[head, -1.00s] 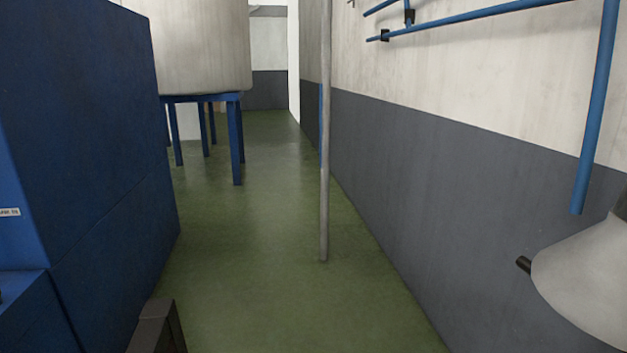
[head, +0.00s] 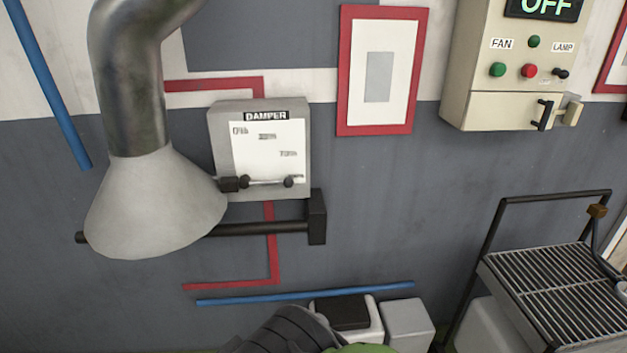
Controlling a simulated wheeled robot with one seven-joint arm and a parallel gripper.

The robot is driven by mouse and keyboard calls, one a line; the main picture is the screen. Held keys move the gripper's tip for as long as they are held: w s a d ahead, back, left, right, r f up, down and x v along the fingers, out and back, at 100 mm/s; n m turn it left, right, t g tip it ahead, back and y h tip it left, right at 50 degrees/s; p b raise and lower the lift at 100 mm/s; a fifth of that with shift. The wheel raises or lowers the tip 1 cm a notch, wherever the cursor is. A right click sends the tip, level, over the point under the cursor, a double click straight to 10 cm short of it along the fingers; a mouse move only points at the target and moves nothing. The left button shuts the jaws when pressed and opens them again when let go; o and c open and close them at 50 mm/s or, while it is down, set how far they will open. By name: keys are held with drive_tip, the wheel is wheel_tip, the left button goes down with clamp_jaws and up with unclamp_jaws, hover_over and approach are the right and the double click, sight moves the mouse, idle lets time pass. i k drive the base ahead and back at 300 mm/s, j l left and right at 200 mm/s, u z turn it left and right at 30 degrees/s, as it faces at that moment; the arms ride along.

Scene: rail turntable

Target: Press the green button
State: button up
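A cream control box (head: 462,85) is on the wall at the upper right, cut off by the top edge. Its dark display (head: 510,8) reads "OFF" in green. Under the "FAN" label is a green button (head: 497,69), with a red button (head: 528,71) to its right. A smaller green round piece (head: 533,41) sits above them; I cannot tell whether it is a button or a light. A black toggle (head: 561,73) is under the "LAMP" label. My gripper is not recognisable in this view.
A grey hood (head: 150,205) on a duct hangs at left beside a "DAMPER" panel (head: 219,150) with a lever. A red-framed board (head: 346,70) hangs between. A rack cart (head: 560,300) stands below the control box. Dark ribbed and pale boxy things (head: 408,325) are at the bottom.

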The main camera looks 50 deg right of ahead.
sight(498, 69)
drive_tip(key=z, duration=2.85)
